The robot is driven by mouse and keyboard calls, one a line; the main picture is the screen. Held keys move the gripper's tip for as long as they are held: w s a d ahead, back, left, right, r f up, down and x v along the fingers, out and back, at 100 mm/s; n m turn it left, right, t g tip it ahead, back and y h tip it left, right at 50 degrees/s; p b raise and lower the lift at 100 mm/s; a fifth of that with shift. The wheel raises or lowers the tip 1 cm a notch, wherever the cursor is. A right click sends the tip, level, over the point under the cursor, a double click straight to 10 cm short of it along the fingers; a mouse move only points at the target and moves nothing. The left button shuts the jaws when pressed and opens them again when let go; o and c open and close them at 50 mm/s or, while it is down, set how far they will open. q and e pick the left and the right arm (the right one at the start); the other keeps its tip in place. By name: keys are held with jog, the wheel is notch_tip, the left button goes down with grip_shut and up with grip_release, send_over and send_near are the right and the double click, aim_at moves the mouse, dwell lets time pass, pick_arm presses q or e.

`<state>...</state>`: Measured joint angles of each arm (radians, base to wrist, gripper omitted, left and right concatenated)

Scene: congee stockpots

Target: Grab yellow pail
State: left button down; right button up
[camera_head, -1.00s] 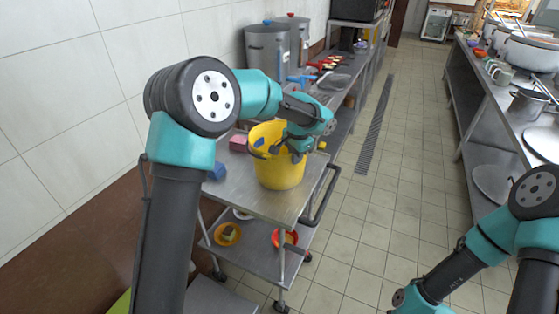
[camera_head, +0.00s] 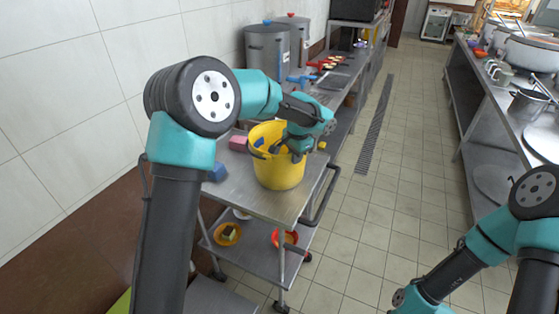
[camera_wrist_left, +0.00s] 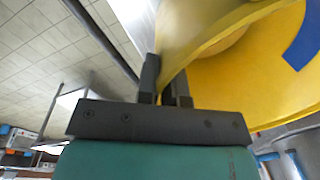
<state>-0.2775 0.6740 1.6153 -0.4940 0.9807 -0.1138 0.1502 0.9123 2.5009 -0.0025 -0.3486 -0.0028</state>
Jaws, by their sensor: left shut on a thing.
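The yellow pail (camera_head: 280,170) stands upright on the top shelf of a metal cart (camera_head: 245,193). Something blue lies inside it. My left gripper (camera_head: 287,151) is at the pail's upper rim, partly hiding it. In the left wrist view the fingers (camera_wrist_left: 165,95) are shut on the wall of the yellow pail (camera_wrist_left: 230,70), one finger on each side of the rim. My right arm shows at the lower right of the head view, but its gripper is outside the picture.
A pink block (camera_head: 238,143) and a blue block (camera_head: 217,172) lie on the cart left of the pail. The lower shelf holds an orange bowl (camera_head: 227,234) and a red bowl (camera_head: 285,238). Large grey pots (camera_head: 268,50) stand behind. Tiled floor at right is free.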

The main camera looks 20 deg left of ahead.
pick_arm(q)
jog(key=shift+r, duration=0.15)
dwell(0.4)
jog(key=shift+r, duration=1.4)
jog(key=shift+s+r, duration=0.15)
jog(key=shift+r, duration=0.15)
jog(key=s+d, duration=0.2)
jog(key=s, duration=0.5)
jog(key=s+d+r, duration=0.1)
jog(key=s, duration=0.7)
jog(key=shift+s+d+r, duration=0.15)
jog(key=shift+d, duration=0.2)
